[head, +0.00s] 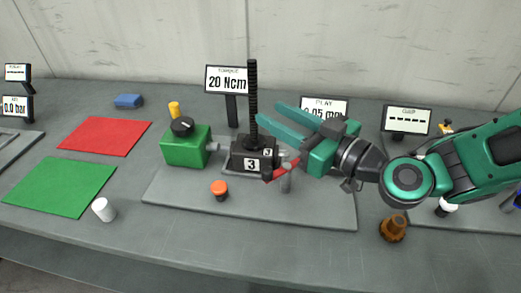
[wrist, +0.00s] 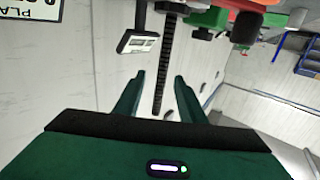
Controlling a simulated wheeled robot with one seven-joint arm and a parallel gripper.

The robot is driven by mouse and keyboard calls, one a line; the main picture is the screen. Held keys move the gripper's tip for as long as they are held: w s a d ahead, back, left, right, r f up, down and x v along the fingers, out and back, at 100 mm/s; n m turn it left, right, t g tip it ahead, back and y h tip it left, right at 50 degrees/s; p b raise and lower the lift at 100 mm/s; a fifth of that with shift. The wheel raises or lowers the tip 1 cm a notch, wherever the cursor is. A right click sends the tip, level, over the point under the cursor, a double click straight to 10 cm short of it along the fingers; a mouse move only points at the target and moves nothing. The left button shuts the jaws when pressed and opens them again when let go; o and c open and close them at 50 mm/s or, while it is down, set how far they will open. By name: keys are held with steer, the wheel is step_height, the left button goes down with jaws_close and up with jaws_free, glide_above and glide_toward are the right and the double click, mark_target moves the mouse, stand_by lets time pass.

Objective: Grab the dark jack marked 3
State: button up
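The dark jack (head: 241,159) marked 3 stands upright on a grey plate, between a green box and a small grey post. Its tall black threaded spindle (head: 252,88) rises from the block. My gripper (head: 268,110) is open and empty, its green fingers pointing left, with the tips just right of the spindle. In the wrist view, the spindle (wrist: 164,72) lines up with the gap between the open fingers of my gripper (wrist: 158,79). I cannot tell whether it is between the tips or beyond them. No contact shows.
The green box (head: 186,148) with a black knob stands left of the jack. An orange button (head: 219,188) sits in front. Displays (head: 227,80) stand behind. A brown knobbed part (head: 393,228) and a white cylinder (head: 103,209) stand near the front. Red (head: 105,136) and green (head: 60,185) mats lie left.

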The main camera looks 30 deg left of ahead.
steer(key=x, duration=1.1)
steer(key=shift+c, duration=0.3)
jaws_close()
stand_by(1.1)
steer(key=shift+r, duration=0.3)
